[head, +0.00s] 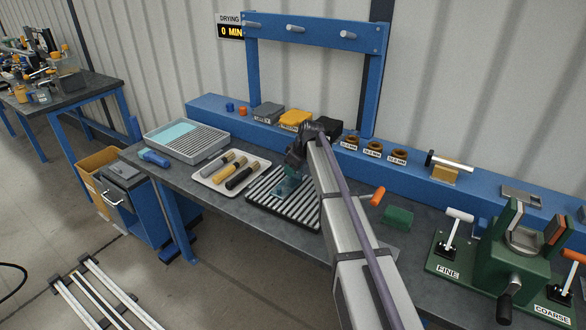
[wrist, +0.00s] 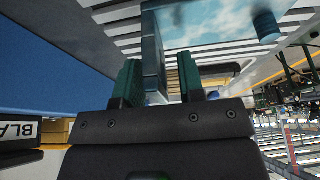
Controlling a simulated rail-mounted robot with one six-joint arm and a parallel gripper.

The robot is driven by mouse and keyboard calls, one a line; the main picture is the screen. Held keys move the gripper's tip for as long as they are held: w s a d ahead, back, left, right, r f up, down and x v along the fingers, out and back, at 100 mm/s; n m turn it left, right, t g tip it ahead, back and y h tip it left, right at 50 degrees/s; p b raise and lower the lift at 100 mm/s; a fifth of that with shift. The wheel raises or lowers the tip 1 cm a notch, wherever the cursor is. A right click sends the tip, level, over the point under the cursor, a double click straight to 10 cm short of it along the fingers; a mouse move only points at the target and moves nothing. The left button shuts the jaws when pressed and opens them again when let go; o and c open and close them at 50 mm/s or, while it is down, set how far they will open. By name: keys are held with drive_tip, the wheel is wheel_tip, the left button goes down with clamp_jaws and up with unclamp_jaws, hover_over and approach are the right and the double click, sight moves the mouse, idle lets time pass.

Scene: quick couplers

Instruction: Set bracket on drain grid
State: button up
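The drain grid (head: 258,196), a rack of pale slats with dark gaps, lies on the bench in the head view. A teal bracket (head: 287,187) appears to rest on its slats, partly hidden by my arm. In the wrist view the bracket (wrist: 153,58) shows an upright grey plate and a glossy blue-white flat part over the slats. My gripper (head: 294,164) is low over the grid. In the wrist view its green fingers (wrist: 158,80) stand either side of the upright plate. The left finger is close to the plate; a gap shows at the right finger, so it looks open.
A grey tray with blue liquid (head: 217,150) and a white tray of brushes (head: 212,181) lie left of the grid. A blue ledge (head: 470,183) with blocks and rings runs behind. A green vise fixture (head: 490,262) and an orange-handled tool (head: 377,197) are to the right.

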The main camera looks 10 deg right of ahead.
drive_tip(key=shift+r+p, duration=0.35)
drive_tip(key=p+v, duration=1.1)
drive_tip(key=v, duration=0.1)
drive_tip(key=s+a+m+g+h, duration=0.1)
drive_tip(key=s+a+m, duration=0.1)
drive_tip(key=s, duration=0.9)
drive_tip(key=s+a+f+m+g+h, duration=0.1)
drive_tip(key=s+m, duration=0.3)
drive_tip(key=s, duration=0.8)
drive_tip(key=s+a+m+g+h, duration=0.1)
drive_tip(key=s+a+m, duration=0.2)
drive_tip(key=s, duration=0.9)
drive_tip(key=shift+a+f, duration=0.3)
drive_tip(key=shift+f, duration=0.1)
